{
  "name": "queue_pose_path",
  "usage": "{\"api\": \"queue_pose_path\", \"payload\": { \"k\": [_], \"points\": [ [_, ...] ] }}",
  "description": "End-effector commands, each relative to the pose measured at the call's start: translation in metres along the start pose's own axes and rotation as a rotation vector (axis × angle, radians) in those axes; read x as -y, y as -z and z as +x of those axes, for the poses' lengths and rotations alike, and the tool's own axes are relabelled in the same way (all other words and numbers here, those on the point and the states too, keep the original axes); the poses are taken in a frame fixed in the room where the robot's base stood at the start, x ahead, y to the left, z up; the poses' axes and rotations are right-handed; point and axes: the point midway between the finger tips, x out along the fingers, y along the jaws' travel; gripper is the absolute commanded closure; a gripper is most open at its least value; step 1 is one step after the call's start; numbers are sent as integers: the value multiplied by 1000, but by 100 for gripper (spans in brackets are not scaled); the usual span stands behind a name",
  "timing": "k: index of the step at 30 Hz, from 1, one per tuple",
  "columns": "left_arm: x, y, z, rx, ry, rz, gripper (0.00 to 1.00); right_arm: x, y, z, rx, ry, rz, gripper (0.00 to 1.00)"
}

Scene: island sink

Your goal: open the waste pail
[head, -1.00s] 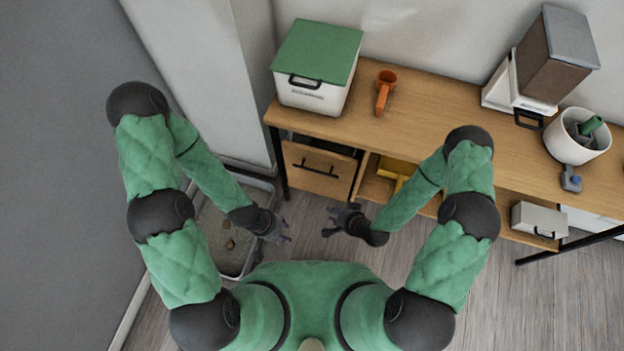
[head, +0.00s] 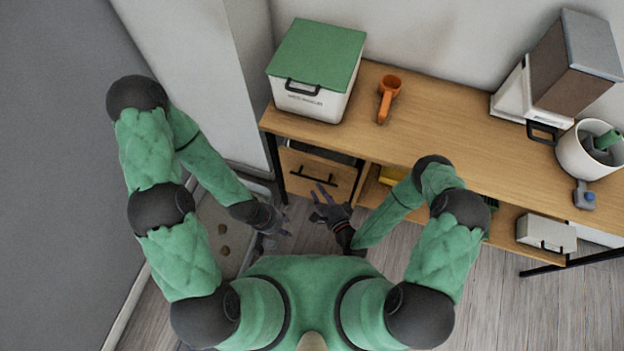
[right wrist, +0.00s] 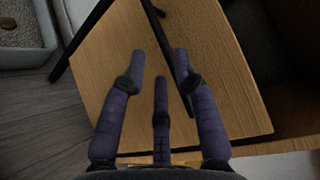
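The waste pail (head: 312,85) is a white box with a green lid (head: 318,52), standing at the left end of the wooden table in the head view. Its lid is down, and a dark handle (head: 302,88) shows on the front. My right gripper (head: 324,193) is below the table's front edge, before the drawer, apart from the pail. In the right wrist view its fingers (right wrist: 160,72) are spread, with nothing held, over a wooden drawer front (right wrist: 185,40). My left gripper (head: 284,222) is lower and further left, with fingers apart and empty.
An orange cup-like tool (head: 388,97) lies right of the pail. A brown and white machine (head: 560,75) and a white pot (head: 578,158) stand further right. The wooden drawer (head: 318,172) and table edge are above my right gripper. A litter tray (head: 222,222) lies on the floor at left.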

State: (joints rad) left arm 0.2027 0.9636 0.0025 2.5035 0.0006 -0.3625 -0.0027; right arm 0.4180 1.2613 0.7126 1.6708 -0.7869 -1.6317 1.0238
Motion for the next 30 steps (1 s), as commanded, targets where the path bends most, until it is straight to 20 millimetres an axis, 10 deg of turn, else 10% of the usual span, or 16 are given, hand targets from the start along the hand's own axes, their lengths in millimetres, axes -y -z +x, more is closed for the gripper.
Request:
{"api": "queue_pose_path", "payload": {
  "k": [12,26,30],
  "points": [
    [5,1,14,0,0,0,60,-1,-1,54,3,0,-2,70],
    [6,1,16,0,0,0,60,0,0,64,0,0,0,70],
    [6,1,16,0,0,0,60,0,0,64,0,0,0,100]
  ]
}}
